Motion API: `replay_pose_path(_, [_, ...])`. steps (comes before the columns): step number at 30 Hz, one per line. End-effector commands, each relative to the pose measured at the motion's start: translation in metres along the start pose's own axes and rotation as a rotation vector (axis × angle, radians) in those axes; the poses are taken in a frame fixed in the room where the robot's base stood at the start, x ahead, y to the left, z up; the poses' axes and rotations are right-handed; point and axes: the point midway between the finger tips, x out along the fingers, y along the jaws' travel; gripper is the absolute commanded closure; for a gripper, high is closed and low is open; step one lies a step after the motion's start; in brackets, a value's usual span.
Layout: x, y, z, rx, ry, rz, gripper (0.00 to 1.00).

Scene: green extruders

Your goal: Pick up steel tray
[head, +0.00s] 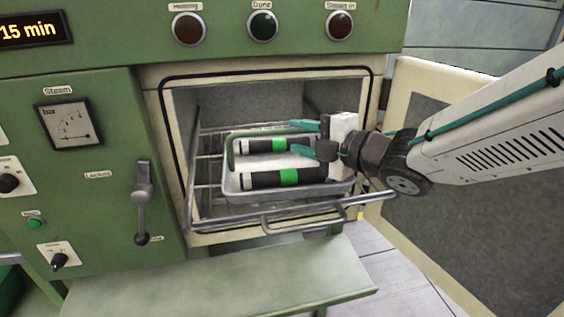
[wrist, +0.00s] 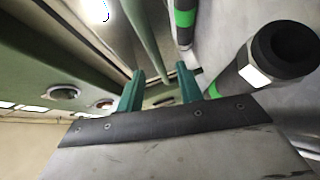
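The steel tray (head: 236,190) sits on a wire rack in the open chamber of the green machine. It holds two black cylinders with green bands, a rear one (head: 258,145) and a front one (head: 262,180). A green bar handle (head: 231,150) arches over the tray. My gripper (head: 302,138) is at the right side of the tray, above the cylinders, with its teal fingers spread apart. In the wrist view, the fingers (wrist: 160,90) are apart and the green handle (wrist: 147,38) runs toward the space between them. Contact with the handle cannot be told.
The wire rack (head: 280,216) extends out of the chamber opening. The open chamber door (head: 425,75) stands at the right, behind my arm. A green shelf (head: 220,285) juts out below. A lever (head: 141,205) is on the panel at the left.

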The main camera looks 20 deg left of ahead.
Motion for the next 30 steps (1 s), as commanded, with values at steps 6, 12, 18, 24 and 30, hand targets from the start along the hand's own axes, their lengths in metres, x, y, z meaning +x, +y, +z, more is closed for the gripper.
replay_pose_path(6, [0.032, 0.001, 0.002, 0.002, 0.0, -0.002, 0.64])
replay_pose_path(12, [0.05, 0.002, 0.002, 0.001, -0.003, -0.001, 0.64])
replay_pose_path(18, [0.051, 0.002, 0.003, 0.001, -0.004, -0.001, 0.64])
replay_pose_path(24, [0.051, 0.002, 0.003, 0.001, -0.004, -0.001, 1.0])
replay_pose_path(30, [0.051, 0.002, 0.003, 0.002, -0.004, -0.001, 1.0])
